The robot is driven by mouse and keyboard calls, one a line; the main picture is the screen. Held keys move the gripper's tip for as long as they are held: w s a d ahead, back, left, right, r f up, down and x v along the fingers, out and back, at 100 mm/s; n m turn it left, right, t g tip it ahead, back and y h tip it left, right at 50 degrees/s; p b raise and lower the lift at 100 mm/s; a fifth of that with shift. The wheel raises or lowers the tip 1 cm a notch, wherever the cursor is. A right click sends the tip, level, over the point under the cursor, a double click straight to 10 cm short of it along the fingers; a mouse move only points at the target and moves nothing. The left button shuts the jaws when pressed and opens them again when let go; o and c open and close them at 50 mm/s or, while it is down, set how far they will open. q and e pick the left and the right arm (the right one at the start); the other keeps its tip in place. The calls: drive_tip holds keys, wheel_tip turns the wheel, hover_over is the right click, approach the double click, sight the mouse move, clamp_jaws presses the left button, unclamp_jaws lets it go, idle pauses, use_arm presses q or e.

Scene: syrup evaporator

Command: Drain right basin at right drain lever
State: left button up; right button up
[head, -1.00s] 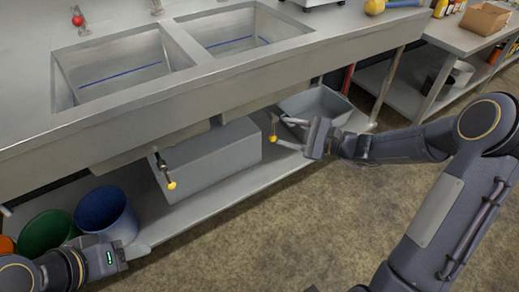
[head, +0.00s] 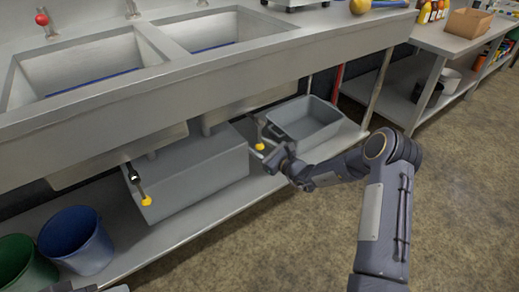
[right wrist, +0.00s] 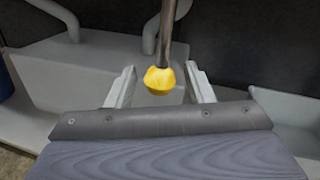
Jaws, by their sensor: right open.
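The right basin (head: 205,30) is the farther of two sinks in the steel counter, with a blue line low inside. Below it hangs the right drain lever (head: 261,128), a metal rod with a yellow knob (head: 259,146). My right gripper (head: 268,150) is at this knob. In the right wrist view, the yellow knob (right wrist: 160,80) appears between the two open fingers of my right gripper (right wrist: 163,84), with a gap on each side. Whether it is fully between them in depth is unclear. Only a dark sliver of my left arm shows at the bottom left edge.
The left drain lever (head: 140,187), also yellow-knobbed, hangs below the left basin (head: 80,68). A grey box-shaped tank (head: 190,180) and an open grey tub (head: 305,120) stand on the lower shelf. Blue (head: 77,240) and green (head: 22,265) buckets are at left. The floor at right is clear.

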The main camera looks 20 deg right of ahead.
drive_tip(key=shift+w+a, duration=0.15)
drive_tip(key=shift+w, duration=0.05)
clamp_jaws()
idle(0.4)
